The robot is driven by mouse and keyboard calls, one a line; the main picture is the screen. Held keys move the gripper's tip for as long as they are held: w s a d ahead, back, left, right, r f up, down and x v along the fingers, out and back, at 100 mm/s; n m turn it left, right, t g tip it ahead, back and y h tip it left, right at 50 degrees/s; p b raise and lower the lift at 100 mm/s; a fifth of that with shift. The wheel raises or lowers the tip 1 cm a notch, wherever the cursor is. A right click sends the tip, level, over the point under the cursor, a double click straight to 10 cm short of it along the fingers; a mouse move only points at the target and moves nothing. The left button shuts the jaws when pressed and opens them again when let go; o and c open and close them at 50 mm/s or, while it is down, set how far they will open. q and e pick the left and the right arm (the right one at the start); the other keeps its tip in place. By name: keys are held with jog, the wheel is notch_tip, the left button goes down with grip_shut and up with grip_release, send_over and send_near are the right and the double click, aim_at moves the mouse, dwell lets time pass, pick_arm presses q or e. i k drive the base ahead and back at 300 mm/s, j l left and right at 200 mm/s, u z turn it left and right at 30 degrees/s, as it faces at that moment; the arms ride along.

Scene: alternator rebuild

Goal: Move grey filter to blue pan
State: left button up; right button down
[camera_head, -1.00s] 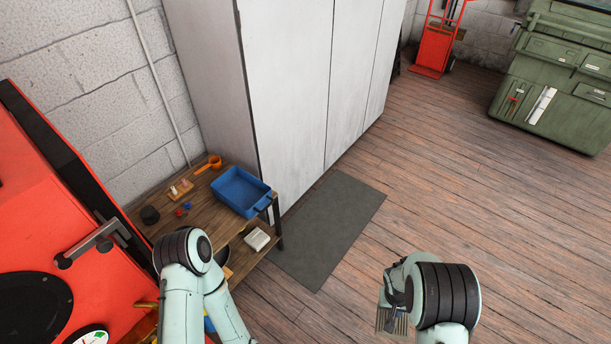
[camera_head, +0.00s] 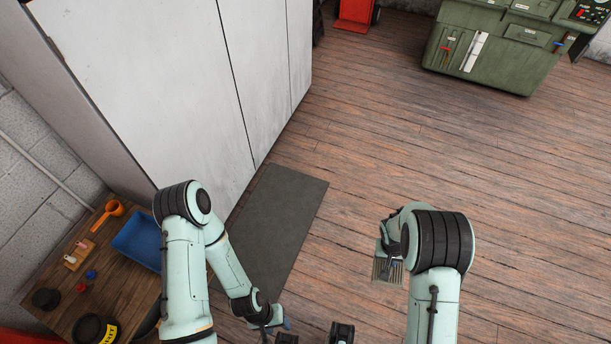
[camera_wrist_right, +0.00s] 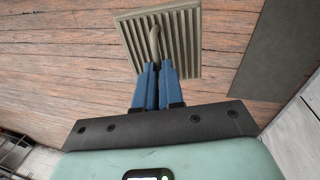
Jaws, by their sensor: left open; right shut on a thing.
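The grey filter (camera_head: 384,273) is a square, slatted panel; it fills the top of the right wrist view (camera_wrist_right: 185,45), where a curved handle rises from its face. My right gripper (camera_wrist_right: 157,68) is shut on that handle, holding the filter in the air over the floor. The blue pan (camera_head: 137,240) is a rectangular tray on the wooden table at the left, partly covered by my left arm. My left gripper (camera_head: 287,324) is open, low near the bottom edge; its fingers are small and dark here.
The wooden table (camera_head: 62,300) also bears an orange scoop (camera_head: 107,215), a small wooden block, small red and blue pieces, and black round items. A tall white cabinet (camera_head: 160,80) stands behind it. A dark mat (camera_head: 275,220) lies on otherwise open plank floor.

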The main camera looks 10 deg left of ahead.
aim_at(155, 246)
jog(key=i+u, duration=0.55)
jog(key=u, duration=0.15)
jog(key=i+l+u, duration=0.15)
jog(key=u, duration=0.2)
jog(key=i+u, duration=0.1)
jog(key=u, duration=2.6)
jog(key=i, duration=0.5)
